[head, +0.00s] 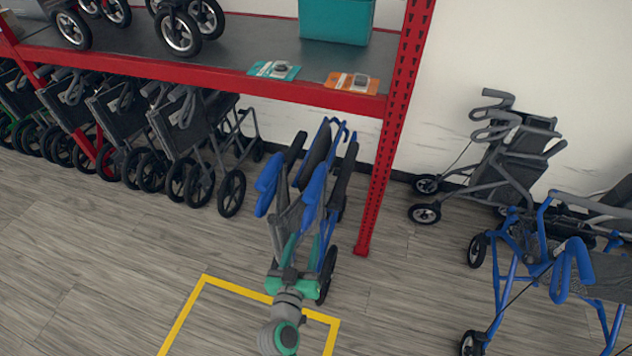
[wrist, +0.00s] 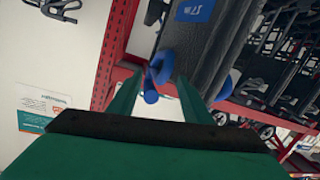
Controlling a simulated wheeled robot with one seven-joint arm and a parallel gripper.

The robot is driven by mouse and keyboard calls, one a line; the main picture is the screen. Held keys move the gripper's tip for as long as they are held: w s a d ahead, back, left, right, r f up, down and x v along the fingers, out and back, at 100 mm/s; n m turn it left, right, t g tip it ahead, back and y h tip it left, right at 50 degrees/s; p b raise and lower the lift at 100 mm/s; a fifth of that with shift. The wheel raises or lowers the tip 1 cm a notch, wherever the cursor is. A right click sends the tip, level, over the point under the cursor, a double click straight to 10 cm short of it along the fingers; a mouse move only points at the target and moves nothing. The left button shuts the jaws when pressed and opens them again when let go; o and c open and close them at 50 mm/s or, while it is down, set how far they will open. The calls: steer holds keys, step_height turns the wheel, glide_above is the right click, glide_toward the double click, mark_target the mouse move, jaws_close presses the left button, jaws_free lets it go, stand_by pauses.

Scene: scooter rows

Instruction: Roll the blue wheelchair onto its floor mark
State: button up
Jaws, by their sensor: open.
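The blue wheelchair (head: 312,187) stands narrow and upright under the right end of the red shelf, with blue grips, dark pads and a grey seat. The floor mark, a yellow outline (head: 240,289), lies on the near side of it, partly hidden by my arm. The wheelchair's near wheel is close to the mark's far edge. My gripper (head: 300,242) is open, with green fingers, at the near side of the wheelchair. In the wrist view, a blue handle (wrist: 151,92) shows between and beyond the open fingers (wrist: 158,98); I cannot tell whether they touch it.
Dark folded wheelchairs (head: 183,125) stand in a row at left under the red shelf (head: 250,83). The shelf's post (head: 385,165) is right of the blue wheelchair. A grey rollator (head: 505,160) and a blue-framed walker (head: 545,255) stand at right. Floor at left front is clear.

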mark_target(316, 182)
steer(key=w+r+h, duration=0.1)
steer(key=w+r, duration=0.2)
steer(key=w+r+m+t+h, duration=0.1)
steer(key=w+r, duration=0.2)
steer(key=shift+w+d+r+m, duration=0.1)
steer(key=shift+w+m, duration=0.1)
steer(key=shift+m, duration=0.1)
steer(key=shift+w+r, duration=0.1)
steer(key=shift+w, duration=0.2)
steer(key=x, duration=1)
steer(key=shift+d, duration=0.25)
jaws_close()
